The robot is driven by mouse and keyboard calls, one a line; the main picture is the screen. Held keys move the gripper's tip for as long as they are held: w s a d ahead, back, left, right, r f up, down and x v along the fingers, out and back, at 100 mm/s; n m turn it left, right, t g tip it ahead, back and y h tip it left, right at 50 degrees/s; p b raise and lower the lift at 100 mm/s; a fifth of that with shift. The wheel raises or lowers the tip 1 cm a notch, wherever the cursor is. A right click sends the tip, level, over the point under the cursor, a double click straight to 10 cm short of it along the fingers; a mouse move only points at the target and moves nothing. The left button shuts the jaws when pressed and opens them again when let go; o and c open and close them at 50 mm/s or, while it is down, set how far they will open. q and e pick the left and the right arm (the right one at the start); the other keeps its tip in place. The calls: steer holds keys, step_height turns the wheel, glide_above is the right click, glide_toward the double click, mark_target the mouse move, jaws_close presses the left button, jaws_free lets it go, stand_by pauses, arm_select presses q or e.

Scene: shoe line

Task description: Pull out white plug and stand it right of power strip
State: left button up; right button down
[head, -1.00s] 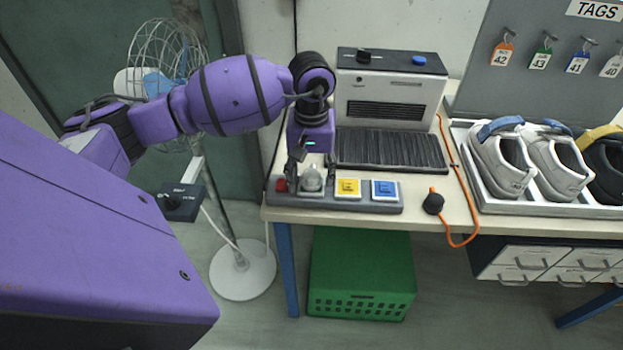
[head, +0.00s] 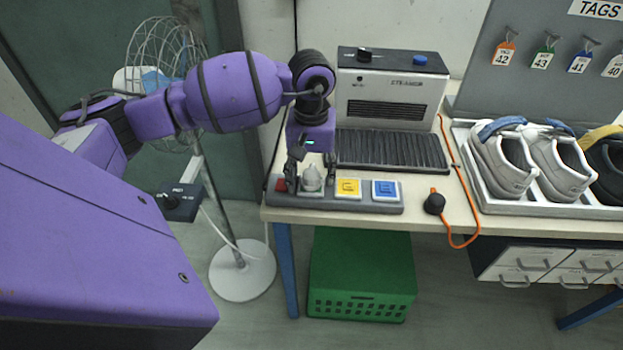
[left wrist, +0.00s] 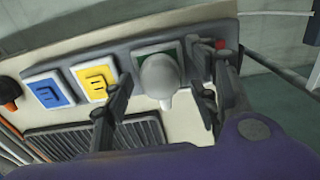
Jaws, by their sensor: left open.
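The grey power strip (head: 335,207) lies along the table's front left edge, with a red switch (head: 283,184), a yellow socket (head: 348,188) and a blue socket (head: 385,190). The white plug (head: 311,180) sits in the socket between the red switch and the yellow one. In the left wrist view the white plug (left wrist: 160,78) sits on a green socket face. My left gripper (head: 310,176) is open, its fingers lowered on either side of the plug. Whether they touch it I cannot tell. In the left wrist view the left gripper (left wrist: 162,112) spans the plug. My right gripper is not in view.
A black plug (head: 434,203) with an orange cord lies on the table right of the strip, with bare tabletop between. A white steamer box (head: 390,95) with a black ribbed tray (head: 390,150) stands behind the strip. A shoe tray (head: 545,209) stands farther right.

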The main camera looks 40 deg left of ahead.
mark_target(311, 172)
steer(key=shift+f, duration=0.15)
arm_select(q)
jaws_close()
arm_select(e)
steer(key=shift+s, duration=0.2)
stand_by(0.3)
